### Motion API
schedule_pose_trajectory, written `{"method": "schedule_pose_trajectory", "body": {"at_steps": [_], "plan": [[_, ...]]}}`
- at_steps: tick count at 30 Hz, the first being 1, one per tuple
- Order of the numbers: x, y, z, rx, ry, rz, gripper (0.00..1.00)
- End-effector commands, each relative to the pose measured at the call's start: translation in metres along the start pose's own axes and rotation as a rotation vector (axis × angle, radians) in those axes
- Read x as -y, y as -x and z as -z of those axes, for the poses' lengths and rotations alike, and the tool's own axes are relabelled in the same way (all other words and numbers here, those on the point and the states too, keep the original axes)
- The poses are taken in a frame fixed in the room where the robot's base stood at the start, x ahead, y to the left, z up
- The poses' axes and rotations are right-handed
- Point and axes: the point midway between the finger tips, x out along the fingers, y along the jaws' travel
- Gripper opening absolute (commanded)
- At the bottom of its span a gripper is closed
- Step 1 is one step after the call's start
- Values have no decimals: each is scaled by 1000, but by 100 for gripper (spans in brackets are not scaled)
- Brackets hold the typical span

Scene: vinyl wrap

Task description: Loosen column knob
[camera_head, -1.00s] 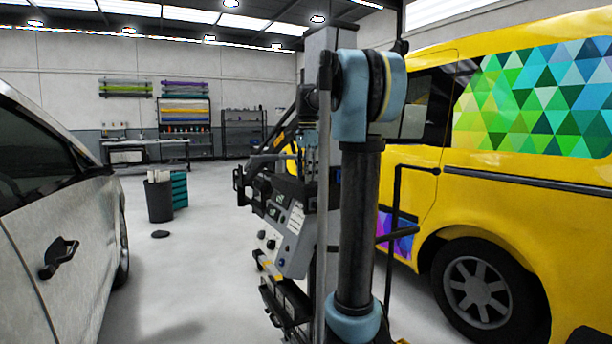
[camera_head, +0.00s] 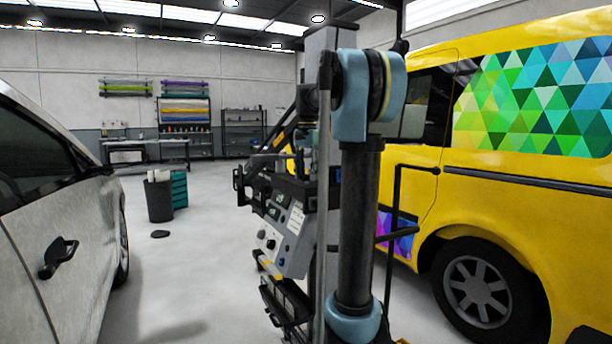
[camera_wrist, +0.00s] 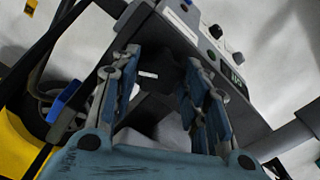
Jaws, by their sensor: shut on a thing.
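In the wrist view, my gripper (camera_wrist: 163,72) has its two blue-grey fingers on either side of a dark block-like part (camera_wrist: 153,84), which I take to be the column knob. The fingers appear closed on it, but the exact contact is hard to see. The part sits beside a grey control box (camera_wrist: 165,28) with small round knobs. In the head view, my arm covers much of the machine, and neither the gripper's fingertips nor the column knob can be made out. The machine's grey control panel (camera_head: 292,238) shows left of the arm.
A yellow van (camera_head: 470,210) stands close on the right. A silver car (camera_head: 70,240) stands on the left. A dark bin (camera_head: 159,202) and a workbench (camera_head: 145,143) are farther back. Open floor lies between the car and the machine.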

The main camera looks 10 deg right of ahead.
Motion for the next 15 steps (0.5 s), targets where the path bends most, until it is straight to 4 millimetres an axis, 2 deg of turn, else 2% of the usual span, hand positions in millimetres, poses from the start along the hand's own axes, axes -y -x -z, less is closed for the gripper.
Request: {"method": "schedule_pose_trajectory", "body": {"at_steps": [15], "plan": [[1,0,0,-2,491,2,18]]}}
